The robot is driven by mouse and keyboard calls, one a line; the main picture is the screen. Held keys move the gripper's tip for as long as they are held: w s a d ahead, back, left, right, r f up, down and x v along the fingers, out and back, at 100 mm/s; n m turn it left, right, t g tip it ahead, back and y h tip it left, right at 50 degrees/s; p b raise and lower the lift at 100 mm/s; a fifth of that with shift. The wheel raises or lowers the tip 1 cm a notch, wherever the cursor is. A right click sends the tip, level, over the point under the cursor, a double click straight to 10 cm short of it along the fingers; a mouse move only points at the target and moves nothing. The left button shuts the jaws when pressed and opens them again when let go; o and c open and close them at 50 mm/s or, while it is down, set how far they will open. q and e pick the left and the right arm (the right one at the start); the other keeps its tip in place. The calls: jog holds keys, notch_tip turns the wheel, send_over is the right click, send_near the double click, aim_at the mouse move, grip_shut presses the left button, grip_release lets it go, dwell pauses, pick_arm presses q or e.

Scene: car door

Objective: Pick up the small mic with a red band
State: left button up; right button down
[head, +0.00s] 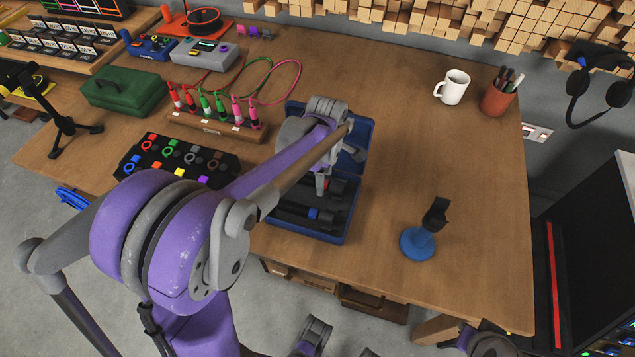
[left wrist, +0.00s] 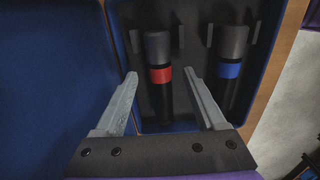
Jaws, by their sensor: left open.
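The mic with a red band (left wrist: 162,76) lies in the dark lining of an open blue case (head: 347,228). In the left wrist view it sits between and beyond the fingertips of my left gripper (left wrist: 160,82), which is open and empty. A second mic with a blue band (left wrist: 229,72) lies beside it on the right; in the head view it is at the near side of the case (head: 322,215). My left gripper (head: 322,182) hangs over the case in the head view. My arm hides part of the case there. My right gripper is not clearly seen.
A blue stand with a black clip (head: 417,243) stands right of the case. A white mug (head: 453,87) and a pen cup (head: 498,98) stand at the back. A cable rack (head: 215,125) and a black tray (head: 178,158) are left. The table's right middle is clear.

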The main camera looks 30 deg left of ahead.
pick_arm(q)
jog(key=shift+f, duration=0.85)
grip_shut()
